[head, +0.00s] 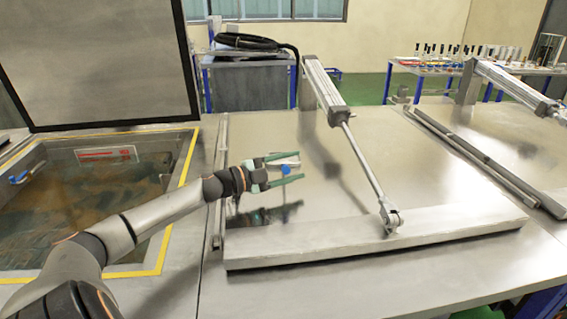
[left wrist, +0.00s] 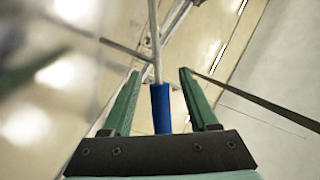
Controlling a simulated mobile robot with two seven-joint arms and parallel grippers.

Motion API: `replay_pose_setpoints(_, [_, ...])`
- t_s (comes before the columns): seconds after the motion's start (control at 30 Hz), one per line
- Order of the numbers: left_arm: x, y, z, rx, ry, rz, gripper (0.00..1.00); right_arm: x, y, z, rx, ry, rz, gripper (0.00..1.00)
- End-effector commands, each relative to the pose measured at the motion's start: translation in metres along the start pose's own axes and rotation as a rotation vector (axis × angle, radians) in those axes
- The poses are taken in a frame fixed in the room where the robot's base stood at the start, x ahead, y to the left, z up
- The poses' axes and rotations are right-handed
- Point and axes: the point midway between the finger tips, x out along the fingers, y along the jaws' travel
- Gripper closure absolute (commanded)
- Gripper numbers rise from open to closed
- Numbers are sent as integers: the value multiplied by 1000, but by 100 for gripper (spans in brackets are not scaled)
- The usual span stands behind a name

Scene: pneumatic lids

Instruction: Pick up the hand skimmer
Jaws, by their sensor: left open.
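The hand skimmer has a blue handle (head: 286,170) and shows just over the closed metal lid in the head view. In the left wrist view the blue handle (left wrist: 161,108) stands between my fingers, with a thin metal rod running up from it. My left gripper (head: 301,166) is open, its green fingers on either side of the handle. In the left wrist view gaps show between the handle and both fingers of the gripper (left wrist: 160,74). The skimmer's far end is hard to make out. My right gripper is out of view.
The closed lid (head: 340,235) carries a pneumatic cylinder (head: 325,90) and rod to the right of my gripper. An open tank (head: 95,205) with a yellow border lies left, its raised lid (head: 100,60) behind. A table (head: 470,67) with small items stands at the back right.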

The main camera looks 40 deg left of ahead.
Motion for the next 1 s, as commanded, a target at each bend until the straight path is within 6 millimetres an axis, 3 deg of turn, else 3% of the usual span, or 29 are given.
replay_pose_setpoints(0.47, [11,0,0,0,1,1,42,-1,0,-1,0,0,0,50])
replay_pose_setpoints(1.0, [11,0,0,1,1,1,100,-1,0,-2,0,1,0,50])
